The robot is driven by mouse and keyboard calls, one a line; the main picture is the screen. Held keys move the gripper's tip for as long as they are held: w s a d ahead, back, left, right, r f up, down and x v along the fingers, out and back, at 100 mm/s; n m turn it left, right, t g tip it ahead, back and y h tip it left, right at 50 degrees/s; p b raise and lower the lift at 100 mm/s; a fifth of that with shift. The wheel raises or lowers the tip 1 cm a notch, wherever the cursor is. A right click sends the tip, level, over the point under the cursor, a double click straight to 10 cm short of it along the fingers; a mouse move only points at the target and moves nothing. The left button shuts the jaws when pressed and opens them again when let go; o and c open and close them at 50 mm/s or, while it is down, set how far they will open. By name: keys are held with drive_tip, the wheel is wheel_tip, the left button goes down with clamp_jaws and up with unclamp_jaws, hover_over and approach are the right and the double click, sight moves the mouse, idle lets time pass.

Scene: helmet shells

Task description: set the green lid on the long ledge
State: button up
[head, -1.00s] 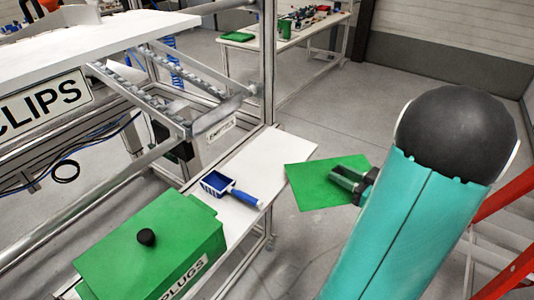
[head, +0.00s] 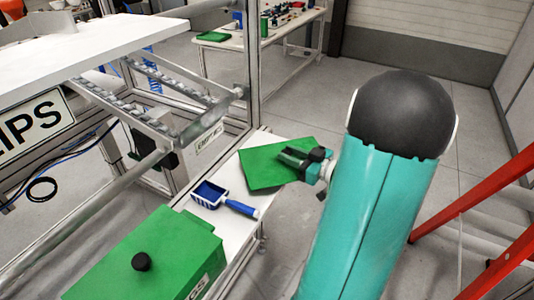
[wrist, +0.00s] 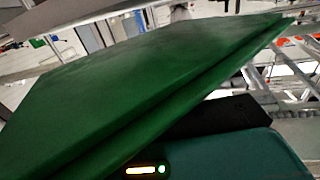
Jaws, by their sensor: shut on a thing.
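The green lid (head: 268,166) is a flat, thin panel. My gripper (head: 292,159) is shut on its right edge in the head view. The lid overlaps the far end of the white long ledge (head: 228,180) there; I cannot tell whether it touches the ledge or hangs above it. In the wrist view the green lid (wrist: 130,85) fills much of the picture, tilted across it, and the fingertips are hidden.
A blue scoop (head: 211,194) lies on the ledge close to the lid. A green box (head: 165,250) with a black knob (head: 141,261) stands at the near end. A metal frame post (head: 250,65) rises beside the ledge's far end. A red railing (head: 475,210) is at right.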

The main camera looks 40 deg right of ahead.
sight(269, 152)
drive_tip(key=x, duration=0.6)
drive_tip(key=shift+w+r, duration=0.15)
drive_tip(key=shift+w, duration=0.2)
drive_tip(key=f, duration=0.1)
drive_tip(key=w+f, duration=0.1)
drive_tip(key=shift+a+f, duration=0.15)
drive_tip(key=shift+f, duration=0.6)
drive_tip(key=shift+f, duration=0.1)
drive_tip(key=o, duration=1)
